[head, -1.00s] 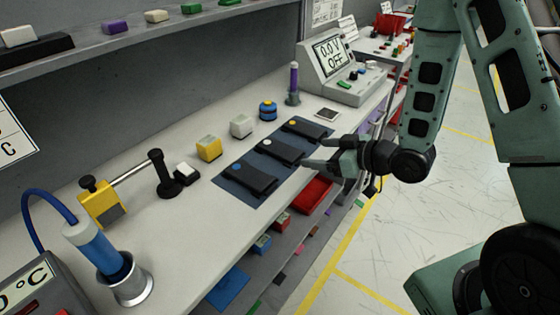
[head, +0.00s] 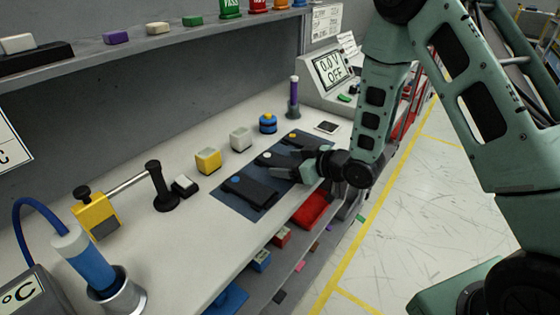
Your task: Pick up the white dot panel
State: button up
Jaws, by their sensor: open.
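The white dot panel (head: 266,160) is a dark flat block with a white dot, the middle one of three on a dark blue mat (head: 223,203). My gripper (head: 279,165) is open over the right part of this panel, its fingers reaching in from the right. The fingers and wrist hide the panel's right end, and I cannot tell whether they touch it. The blue dot panel (head: 247,191) lies nearer on the mat. The yellow dot panel (head: 303,140) lies beyond.
A shelf (head: 150,48) overhangs the back. Below the bench edge is a red bin (head: 311,209).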

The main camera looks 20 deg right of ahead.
aim_at(288, 165)
jog(key=shift+w+a+f, duration=0.15)
jog(key=shift+w, duration=0.05)
jog(key=c, duration=1.1)
jog(key=shift+r, duration=0.2)
notch_tip(288, 165, up, 10)
jog(key=shift+f, duration=0.15)
